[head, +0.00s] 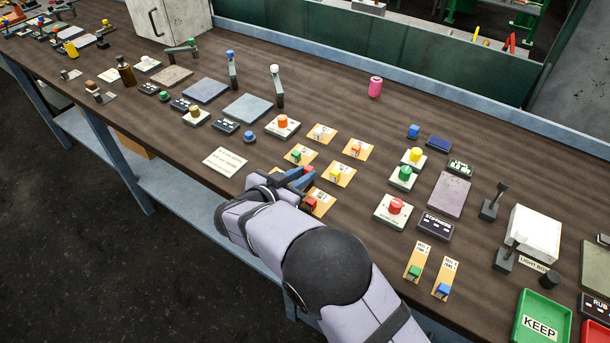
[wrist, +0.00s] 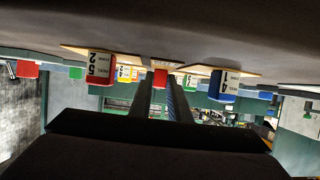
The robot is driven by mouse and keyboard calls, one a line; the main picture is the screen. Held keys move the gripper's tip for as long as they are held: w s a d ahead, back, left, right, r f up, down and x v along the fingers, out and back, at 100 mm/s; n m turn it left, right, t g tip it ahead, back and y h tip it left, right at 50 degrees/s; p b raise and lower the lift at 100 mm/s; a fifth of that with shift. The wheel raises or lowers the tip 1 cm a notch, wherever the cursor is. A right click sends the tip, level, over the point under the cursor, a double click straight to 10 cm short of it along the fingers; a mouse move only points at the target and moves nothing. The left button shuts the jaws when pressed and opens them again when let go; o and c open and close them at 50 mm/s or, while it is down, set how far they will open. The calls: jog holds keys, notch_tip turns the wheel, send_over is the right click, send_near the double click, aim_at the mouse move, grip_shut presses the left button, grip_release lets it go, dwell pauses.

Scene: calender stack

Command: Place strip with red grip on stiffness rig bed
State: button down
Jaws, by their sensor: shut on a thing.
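My gripper (head: 308,175) is low over the front of the bench and shut on a small red grip (wrist: 160,78) at its fingertips. The tan strip under that grip is mostly hidden by the fingers. In the wrist view, which looks upside down, a red block marked 5 (wrist: 100,65) and a blue block marked 4 (wrist: 225,85) stand either side of the fingers. The red block on its tan card (head: 311,203) also shows in the head view. Grey-blue flat slabs (head: 247,108) with posts lie farther left.
Cards with green (head: 297,155), yellow (head: 337,174) and white blocks lie close beyond the gripper. Buttoned boxes (head: 394,208), a grey slab (head: 450,195), a light box (head: 535,233) and a green KEEP tray (head: 518,334) are to the right. A pink cylinder (head: 375,87) stands at the back.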

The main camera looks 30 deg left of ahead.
jog(key=shift+r, duration=0.1)
notch_tip(320, 180, up, 17)
jog(key=p, duration=0.6)
dwell(0.4)
dwell(0.7)
